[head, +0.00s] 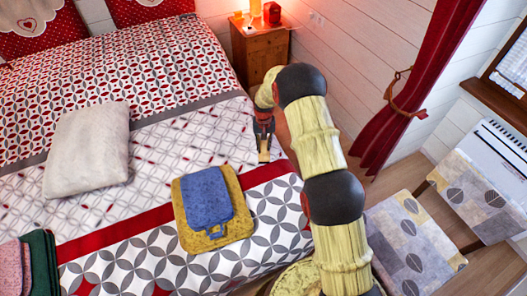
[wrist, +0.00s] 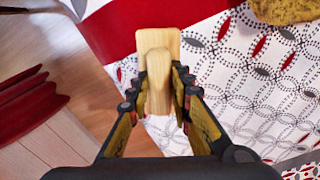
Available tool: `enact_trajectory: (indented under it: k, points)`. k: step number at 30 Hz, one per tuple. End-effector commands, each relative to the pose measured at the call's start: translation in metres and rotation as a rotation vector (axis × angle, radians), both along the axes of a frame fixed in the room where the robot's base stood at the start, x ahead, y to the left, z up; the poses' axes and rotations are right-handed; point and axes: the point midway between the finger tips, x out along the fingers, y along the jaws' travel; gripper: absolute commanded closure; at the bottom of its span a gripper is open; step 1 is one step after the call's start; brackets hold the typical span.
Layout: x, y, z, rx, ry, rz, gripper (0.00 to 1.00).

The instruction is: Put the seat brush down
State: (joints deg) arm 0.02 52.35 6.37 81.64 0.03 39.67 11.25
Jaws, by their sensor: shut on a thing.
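The seat brush (wrist: 157,42) is pale wood, with a flat block and a rounded handle that points toward my wrist. My gripper (wrist: 159,84) is shut on the handle, one finger on each side. In the head view my gripper (head: 263,127) hangs over the right side of the bed, and the brush (head: 264,156) shows below it as a small pale piece. The bed cover (head: 165,160) lies under it; I cannot tell whether the brush touches the cover. The brush's underside is hidden.
A yellow folded cloth with a blue hot-water bottle (head: 207,195) on it lies left of my gripper. A pale cushion (head: 90,148) lies farther left, and folded textiles (head: 38,262) at the near left. A wooden nightstand (head: 258,55) stands behind. Bare cover lies between cushion and gripper.

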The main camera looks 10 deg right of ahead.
Motion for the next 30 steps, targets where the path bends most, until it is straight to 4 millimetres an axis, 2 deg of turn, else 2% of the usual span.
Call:
enact_trajectory:
  k: [6,18,19,28,30]
  points:
    - [0.001,0.001,-0.032,0.0,0.002,0.001,1.0]
    - [0.001,0.001,-0.036,0.0,0.0,0.001,1.0]
    - [0.001,0.001,-0.036,0.0,0.001,0.001,0.78]
    - [0.001,0.001,-0.035,0.0,0.001,0.001,0.61]
    - [0.001,0.001,-0.035,0.0,0.001,0.001,0.61]
